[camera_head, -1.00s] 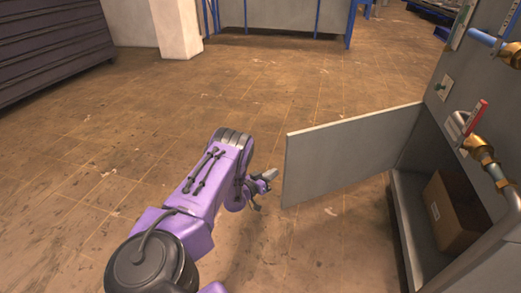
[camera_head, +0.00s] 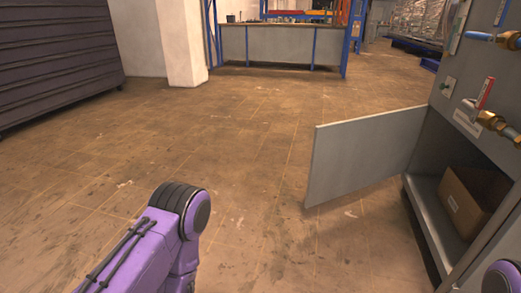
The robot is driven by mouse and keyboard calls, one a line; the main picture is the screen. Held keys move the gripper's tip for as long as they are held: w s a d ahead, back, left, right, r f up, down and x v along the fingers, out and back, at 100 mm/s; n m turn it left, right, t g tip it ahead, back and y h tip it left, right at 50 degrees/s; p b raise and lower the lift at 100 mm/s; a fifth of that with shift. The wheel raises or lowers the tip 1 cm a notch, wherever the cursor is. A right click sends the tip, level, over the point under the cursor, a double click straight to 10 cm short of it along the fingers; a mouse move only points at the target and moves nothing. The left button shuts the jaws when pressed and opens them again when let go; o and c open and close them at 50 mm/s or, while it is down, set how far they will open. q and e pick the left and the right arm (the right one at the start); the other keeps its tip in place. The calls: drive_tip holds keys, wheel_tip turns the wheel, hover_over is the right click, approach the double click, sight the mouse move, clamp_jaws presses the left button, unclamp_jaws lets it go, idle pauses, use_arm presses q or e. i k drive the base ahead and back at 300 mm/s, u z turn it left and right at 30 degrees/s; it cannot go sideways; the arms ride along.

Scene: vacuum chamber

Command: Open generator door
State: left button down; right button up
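The generator door (camera_head: 364,160) is a flat grey panel that stands swung out to the left from the grey generator cabinet (camera_head: 436,150). The cabinet's lower compartment is open to view behind it, with a cardboard box (camera_head: 473,203) inside. My purple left arm comes in at the bottom, left of the door and apart from it. Its gripper is below the picture edge and hidden. A small dark rounded part, likely of my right arm, shows at the bottom right corner. The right gripper is not visible.
Brass valves with a red handle (camera_head: 485,93) and blue handles (camera_head: 480,36) stick out from the cabinet front. A white pillar (camera_head: 180,45) and dark stacked panels (camera_head: 55,60) stand at the back left. The brown tiled floor (camera_head: 200,130) left of the door is clear.

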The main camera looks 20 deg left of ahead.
sight(350, 155)
drive_tip(key=u, duration=0.2)
drive_tip(key=i, duration=1.2)
drive_tip(key=z, duration=0.9)
